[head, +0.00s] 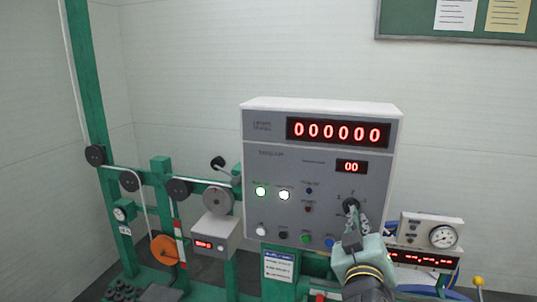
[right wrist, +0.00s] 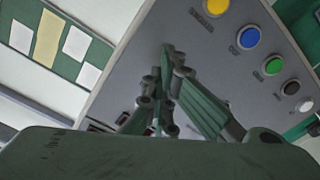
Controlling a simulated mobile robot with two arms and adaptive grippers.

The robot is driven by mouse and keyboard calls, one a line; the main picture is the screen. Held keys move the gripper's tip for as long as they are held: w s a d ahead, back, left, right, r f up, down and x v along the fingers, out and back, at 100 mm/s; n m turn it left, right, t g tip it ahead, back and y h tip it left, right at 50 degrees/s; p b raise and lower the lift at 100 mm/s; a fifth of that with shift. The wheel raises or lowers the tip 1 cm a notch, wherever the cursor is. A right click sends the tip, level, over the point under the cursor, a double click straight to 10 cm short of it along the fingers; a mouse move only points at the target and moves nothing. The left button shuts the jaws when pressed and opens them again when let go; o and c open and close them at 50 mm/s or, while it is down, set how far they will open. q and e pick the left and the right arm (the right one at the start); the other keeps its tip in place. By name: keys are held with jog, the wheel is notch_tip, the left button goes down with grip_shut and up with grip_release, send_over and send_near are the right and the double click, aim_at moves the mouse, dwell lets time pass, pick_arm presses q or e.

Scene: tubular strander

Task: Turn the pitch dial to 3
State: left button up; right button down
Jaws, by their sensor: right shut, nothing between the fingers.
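A dark round dial (head: 351,205) with small marks around it sits at the right of the grey control panel (head: 265,222). The marks are too small to read, so I cannot tell its setting or whether it is the pitch dial. My right gripper (head: 355,217) is in front of the panel, its shut fingertips just below and over the dial's lower edge. Whether they touch it I cannot tell. In the right wrist view the fingers (right wrist: 170,58) are closed together with nothing visible between them, and the dial is not seen. My left gripper is out of view.
The panel has red displays (head: 338,132) (head: 351,166), lit white buttons (head: 260,191), and a lower row with green (head: 305,238) and blue buttons. A gauge box (head: 443,236) stands right of my gripper. Green framework with pulleys (head: 130,181) is at left.

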jog(key=shift+d+r, duration=0.1)
jog(key=shift+r, duration=0.1)
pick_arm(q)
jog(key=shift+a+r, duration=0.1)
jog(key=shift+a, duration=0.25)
pick_arm(e)
jog(key=shift+r, duration=0.2)
jog(key=shift+w+a+f, duration=0.15)
jog(key=shift+a+f, duration=0.15)
jog(key=shift+f, duration=0.1)
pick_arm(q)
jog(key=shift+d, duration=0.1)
pick_arm(e)
jog(key=shift+w+a+f, duration=0.15)
jog(key=shift+a+f, duration=0.3)
jog(key=shift+a, duration=0.3)
jog(key=shift+f, duration=0.15)
